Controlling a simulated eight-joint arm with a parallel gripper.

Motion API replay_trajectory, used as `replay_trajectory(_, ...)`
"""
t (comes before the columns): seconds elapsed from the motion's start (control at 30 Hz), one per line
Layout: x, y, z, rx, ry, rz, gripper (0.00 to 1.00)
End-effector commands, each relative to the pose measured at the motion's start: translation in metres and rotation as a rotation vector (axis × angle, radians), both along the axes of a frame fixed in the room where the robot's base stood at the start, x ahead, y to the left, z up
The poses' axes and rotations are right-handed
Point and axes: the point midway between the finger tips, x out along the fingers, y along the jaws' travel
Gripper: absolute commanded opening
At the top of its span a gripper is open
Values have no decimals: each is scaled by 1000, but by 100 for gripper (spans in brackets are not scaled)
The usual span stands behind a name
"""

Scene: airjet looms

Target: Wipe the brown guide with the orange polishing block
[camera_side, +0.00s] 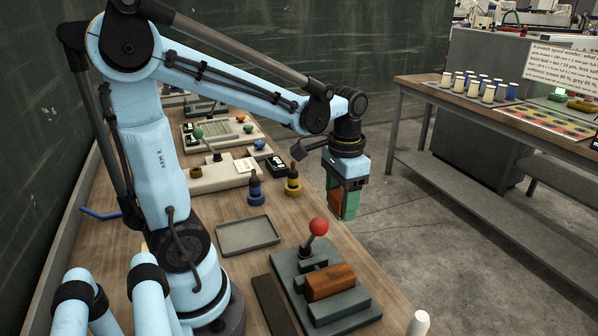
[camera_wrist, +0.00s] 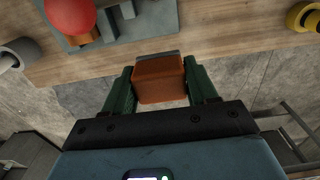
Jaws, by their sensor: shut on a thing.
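My gripper (camera_side: 345,201) is shut on the orange polishing block (camera_side: 335,202), which sits between its green fingers. In the wrist view my gripper (camera_wrist: 161,88) has one finger on each side of the block (camera_wrist: 160,80); a dark grey strip shows along the block's far edge. The block hangs in the air by the table's right edge, with floor behind it. The brown guide (camera_side: 331,281) lies in a dark grey fixture (camera_side: 345,318) on the table, nearer the side camera and apart from the block.
A red-ball lever (camera_side: 318,227) stands up from the fixture, also near the wrist view's top left (camera_wrist: 72,12). An empty grey tray (camera_side: 247,234) lies left of the fixture. Blue (camera_side: 255,190) and yellow (camera_side: 293,181) bottles stand behind. A white cylinder (camera_side: 419,323) is at the front right.

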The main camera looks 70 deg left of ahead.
Motion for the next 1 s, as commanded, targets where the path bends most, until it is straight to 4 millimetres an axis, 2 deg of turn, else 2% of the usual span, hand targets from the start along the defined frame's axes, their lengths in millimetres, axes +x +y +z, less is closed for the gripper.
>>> replay_trajectory(0.13,0,-3,1,0,0,-40,33)
replay_trajectory(0.27,-3,-16,6,0,0,-198,33)
replay_trajectory(0.7,-25,-80,30,0,0,-1090,33)
replay_trajectory(0.9,-36,-98,37,0,0,-1396,33)
replay_trajectory(1.0,-39,-104,39,0,0,-1495,33)
